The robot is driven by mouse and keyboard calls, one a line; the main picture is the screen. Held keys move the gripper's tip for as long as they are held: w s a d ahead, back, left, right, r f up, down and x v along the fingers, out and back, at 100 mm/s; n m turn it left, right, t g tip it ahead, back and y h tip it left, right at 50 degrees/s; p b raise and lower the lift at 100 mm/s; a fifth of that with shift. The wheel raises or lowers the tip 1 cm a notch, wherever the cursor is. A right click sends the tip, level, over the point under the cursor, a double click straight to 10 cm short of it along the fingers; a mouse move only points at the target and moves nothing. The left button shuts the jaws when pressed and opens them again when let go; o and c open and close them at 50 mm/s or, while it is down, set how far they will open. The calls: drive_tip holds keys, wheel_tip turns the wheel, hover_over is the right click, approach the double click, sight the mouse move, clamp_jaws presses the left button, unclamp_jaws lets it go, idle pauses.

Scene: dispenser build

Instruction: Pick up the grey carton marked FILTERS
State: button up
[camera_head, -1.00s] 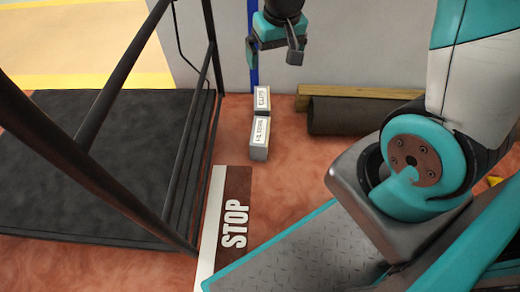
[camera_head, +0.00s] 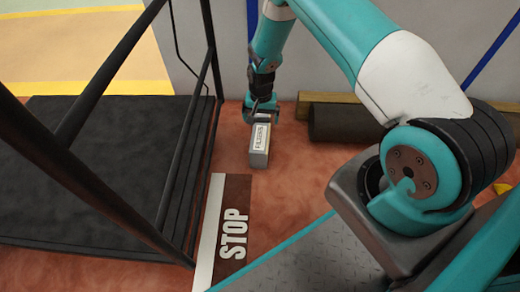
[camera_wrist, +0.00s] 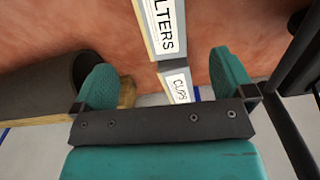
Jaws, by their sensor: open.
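The grey carton marked FILTERS (camera_head: 259,158) sits on the reddish floor in the head view, its label facing up. In the wrist view its labelled face (camera_wrist: 163,22) runs off the top edge, ahead of the fingertips. A second carton marked CUPS (camera_wrist: 178,84) is in line behind it and shows between the fingers in the wrist view. My gripper (camera_head: 262,113) is open and empty, low above the cartons at the far end of the FILTERS carton. Its two teal fingers (camera_wrist: 163,62) show in the wrist view.
A black-railed dark platform (camera_head: 85,165) stands left of the cartons. A dark roll (camera_head: 342,122) and a wooden beam (camera_head: 335,98) lie to the right, along the grey wall (camera_head: 330,50). Floor around a STOP marking (camera_head: 234,225) in front is clear.

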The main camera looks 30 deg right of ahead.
sight(260, 137)
wheel_tip(260, 137, down, 7)
drive_tip(key=b, duration=0.3)
wheel_tip(260, 137, down, 5)
drive_tip(key=b, duration=0.4)
drive_tip(key=shift+w+a+f+b, duration=0.1)
drive_tip(key=shift+f+b, duration=0.1)
drive_tip(key=shift+b, duration=0.15)
drive_tip(key=shift+r, duration=0.1)
drive_tip(key=c, duration=1.3)
drive_tip(key=shift+c, duration=0.2)
drive_tip(key=shift+r, duration=0.15)
